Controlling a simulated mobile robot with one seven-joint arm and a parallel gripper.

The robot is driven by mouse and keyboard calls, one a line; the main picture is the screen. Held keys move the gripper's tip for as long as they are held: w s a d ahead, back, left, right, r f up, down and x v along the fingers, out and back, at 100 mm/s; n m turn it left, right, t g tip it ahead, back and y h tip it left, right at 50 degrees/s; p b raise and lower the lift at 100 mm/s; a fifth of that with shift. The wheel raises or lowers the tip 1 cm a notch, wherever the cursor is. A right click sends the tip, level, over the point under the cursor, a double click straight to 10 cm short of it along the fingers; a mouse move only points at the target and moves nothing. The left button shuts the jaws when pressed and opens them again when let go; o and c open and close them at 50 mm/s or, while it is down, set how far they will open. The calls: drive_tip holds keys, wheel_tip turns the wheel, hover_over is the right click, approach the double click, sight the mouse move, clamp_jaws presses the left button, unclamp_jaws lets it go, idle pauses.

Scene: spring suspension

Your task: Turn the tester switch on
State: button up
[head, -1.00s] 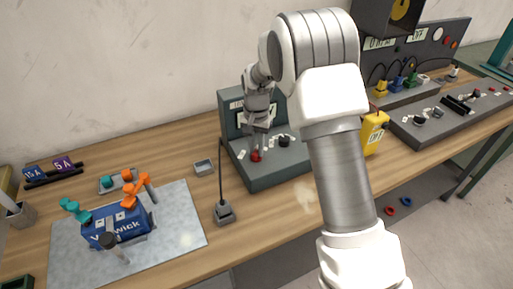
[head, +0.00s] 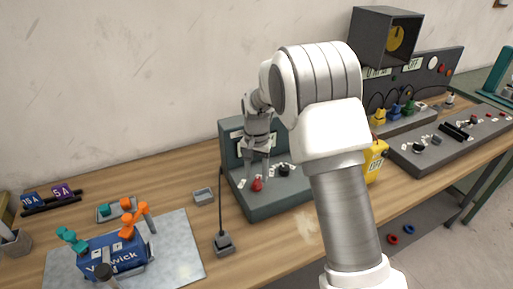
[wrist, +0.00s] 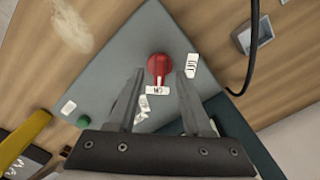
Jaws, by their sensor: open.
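The tester (head: 280,205) is a dark grey-green console with a sloped top and an upright back panel, standing mid-bench. Its red rotary switch (head: 257,185) is near the left of the top; the wrist view shows it too (wrist: 159,68). An ON label (wrist: 158,90) lies beside the switch on the gripper side, and an OFF label (wrist: 191,66) lies to its right. My gripper (head: 256,176) points down over the switch. Its two fingers are open, one on each side of the red switch in the wrist view (wrist: 160,76). I cannot tell whether they touch it.
A black knob (head: 284,169) sits to the right of the red switch. A yellow meter (head: 375,160) stands to the right, partly behind my arm.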

sight(257, 179)
wheel_tip(257, 179, up, 16)
drive_tip(key=shift+f, duration=0.2)
drive_tip(key=s+d+r+n+t, duration=0.1)
drive_tip(key=s+d+r+t, duration=0.1)
drive_tip(key=s+d+r, duration=0.45)
drive_tip(key=s+d+r+n+t, duration=0.1)
drive_tip(key=s+r, duration=0.2)
drive_tip(key=s, duration=0.6)
drive_tip(key=s+d+f+n+t, duration=0.1)
drive_tip(key=s+d, duration=0.1)
drive_tip(key=s, duration=0.5)
drive_tip(key=s+d+f+n+t, duration=0.1)
drive_tip(key=s+f, duration=0.1)
drive_tip(key=s, duration=0.6)
drive_tip(key=shift+d+f+n+t, duration=0.3)
drive_tip(key=shift+d, duration=0.05)
